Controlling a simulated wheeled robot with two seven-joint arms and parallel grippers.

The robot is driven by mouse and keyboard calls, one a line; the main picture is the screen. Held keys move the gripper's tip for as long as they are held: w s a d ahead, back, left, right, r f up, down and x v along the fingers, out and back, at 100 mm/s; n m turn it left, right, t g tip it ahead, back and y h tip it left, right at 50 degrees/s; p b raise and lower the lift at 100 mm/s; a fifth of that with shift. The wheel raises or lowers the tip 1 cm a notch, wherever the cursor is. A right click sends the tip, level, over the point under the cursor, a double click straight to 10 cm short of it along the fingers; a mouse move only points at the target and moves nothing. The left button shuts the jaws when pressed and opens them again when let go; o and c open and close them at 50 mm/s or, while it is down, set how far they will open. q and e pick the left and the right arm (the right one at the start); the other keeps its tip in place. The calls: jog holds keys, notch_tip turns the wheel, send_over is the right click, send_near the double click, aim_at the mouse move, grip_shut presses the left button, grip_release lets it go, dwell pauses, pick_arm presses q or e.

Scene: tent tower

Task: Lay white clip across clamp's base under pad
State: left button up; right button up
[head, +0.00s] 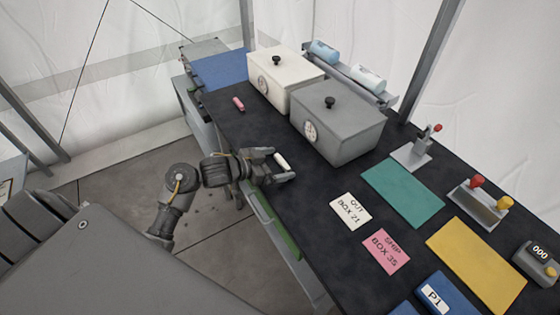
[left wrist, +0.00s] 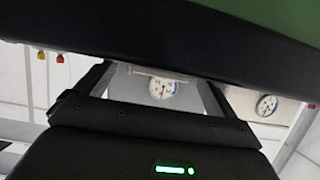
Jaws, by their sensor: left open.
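The white clip (head: 281,161) is a small pale bar on the dark table top, near its front edge. My left gripper (head: 281,165) is open, with its fingers on either side of the clip; I cannot tell whether they touch it. In the left wrist view a thin pale strip, probably the clip (left wrist: 160,73), shows between the fingers. The clamp (head: 412,154), with a pale flat base and a red-tipped lever, stands right of the grey box. Its pad is too small to make out. My right gripper is not in view.
A white lidded box (head: 285,85) and a grey lidded box (head: 338,125) stand behind the clip. A teal mat (head: 402,193), two labels, a yellow mat (head: 476,265) and a red-and-yellow-knobbed device (head: 482,203) lie to the right. A pink object (head: 238,104) lies left.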

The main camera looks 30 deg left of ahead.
pick_arm(q)
jog(key=c, duration=1.1)
jog(key=shift+c, duration=0.2)
jog(key=shift+r, duration=0.1)
jog(key=shift+r, duration=0.55)
jog(key=s+d+r+p, duration=0.6)
jog(key=s+r, duration=0.5)
jog(key=s, duration=0.1)
jog(key=shift+s+d+r+p, duration=0.2)
jog(key=shift+s+r+p, duration=0.1)
jog(key=shift+r, duration=0.1)
jog(key=shift+s+d, duration=0.1)
jog(key=shift+d, duration=0.05)
